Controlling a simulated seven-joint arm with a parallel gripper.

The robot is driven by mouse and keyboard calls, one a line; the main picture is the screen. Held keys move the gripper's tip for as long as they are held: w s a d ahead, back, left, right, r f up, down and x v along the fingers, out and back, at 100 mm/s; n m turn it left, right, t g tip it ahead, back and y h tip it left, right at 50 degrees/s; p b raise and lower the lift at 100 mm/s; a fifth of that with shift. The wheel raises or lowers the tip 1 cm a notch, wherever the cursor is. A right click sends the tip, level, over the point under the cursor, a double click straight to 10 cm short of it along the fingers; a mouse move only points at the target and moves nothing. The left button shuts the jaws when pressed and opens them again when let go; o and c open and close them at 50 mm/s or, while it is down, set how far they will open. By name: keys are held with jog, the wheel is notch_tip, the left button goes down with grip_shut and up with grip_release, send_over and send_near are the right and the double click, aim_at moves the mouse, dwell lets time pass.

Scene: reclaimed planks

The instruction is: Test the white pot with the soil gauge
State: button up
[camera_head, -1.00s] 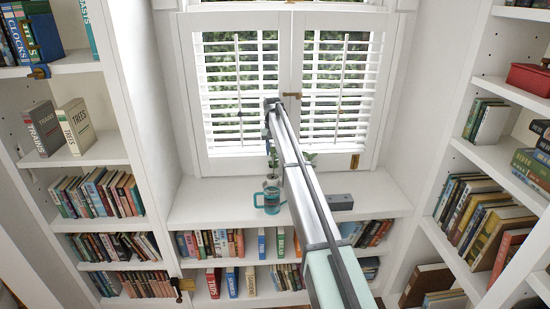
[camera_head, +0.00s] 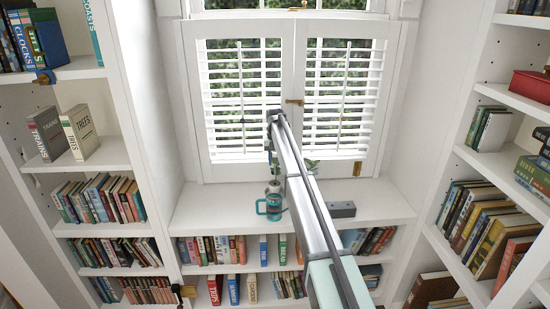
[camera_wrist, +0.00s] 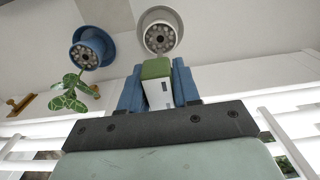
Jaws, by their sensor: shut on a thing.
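My gripper (camera_wrist: 157,76) is shut on the soil gauge (camera_wrist: 158,88), a small block with a green end and a white body, held between two blue fingers. The gauge's tip is hidden. The white pot (camera_wrist: 177,24) shows just past the fingers in the wrist view, with round brown pebbles inside. A gap appears between gauge and pot, but I cannot tell its depth. In the head view the pot (camera_head: 273,187) is small, behind the teal mug, and the gripper (camera_head: 270,150) is near it, partly blurred into the arm.
A blue pot (camera_wrist: 77,53) with a leafy plant (camera_wrist: 68,94) stands beside the white pot. A teal mug (camera_head: 270,206) and a dark grey box (camera_head: 341,209) stand on the white sill (camera_head: 205,205). White shutters (camera_head: 243,95) rise behind. Bookshelves flank both sides.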

jog(key=shift+f, duration=1.9)
jog(key=shift+f, duration=2.35)
dwell(0.4)
jog(key=shift+r, duration=0.1)
jog(key=shift+r, duration=1.95)
jog(key=shift+f, duration=0.4)
dwell(0.9)
